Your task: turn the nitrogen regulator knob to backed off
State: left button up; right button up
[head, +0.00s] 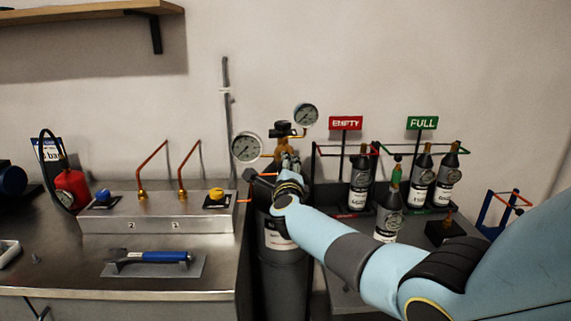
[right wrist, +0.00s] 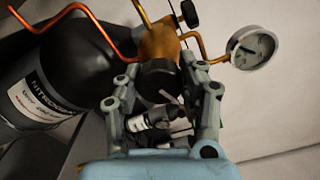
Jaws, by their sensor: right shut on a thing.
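The nitrogen regulator, a brass body (right wrist: 158,42) with two round dial gauges, sits on top of a dark gas cylinder (head: 285,270). The gauges show in the head view, one at the left (head: 246,148) and one at the upper right (head: 305,115). My right gripper (head: 287,165) reaches the regulator from the front. In the right wrist view the black regulator knob (right wrist: 160,80) sits between its two fingers, which are shut on it. A pale line shows on the knob's face. In the head view the gripper hides the knob. My left gripper is not in view.
At right, small bottles (head: 422,180) stand in racks under EMPTY (head: 345,123) and FULL (head: 422,123) signs, close to my right arm.

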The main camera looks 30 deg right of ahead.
jog(key=n+p, duration=0.1)
jog(key=n, duration=0.2)
jog(key=shift+n, duration=0.3)
jog(key=n+p, duration=0.1)
jog(key=n, duration=0.2)
jog(key=shift+n+p, duration=0.3)
jog(key=shift+p, duration=0.1)
jog(key=n+p, duration=0.1)
jog(key=n, duration=0.3)
jog(key=shift+f+n, duration=0.1)
jog(key=shift+n, duration=0.3)
jog(key=shift+n+p, duration=0.35)
jog(key=shift+n, duration=0.45)
jog(key=shift+s+f, duration=0.1)
jog(key=o, duration=1)
jog(key=shift+c, duration=0.2)
jog(key=shift+o, duration=1.2)
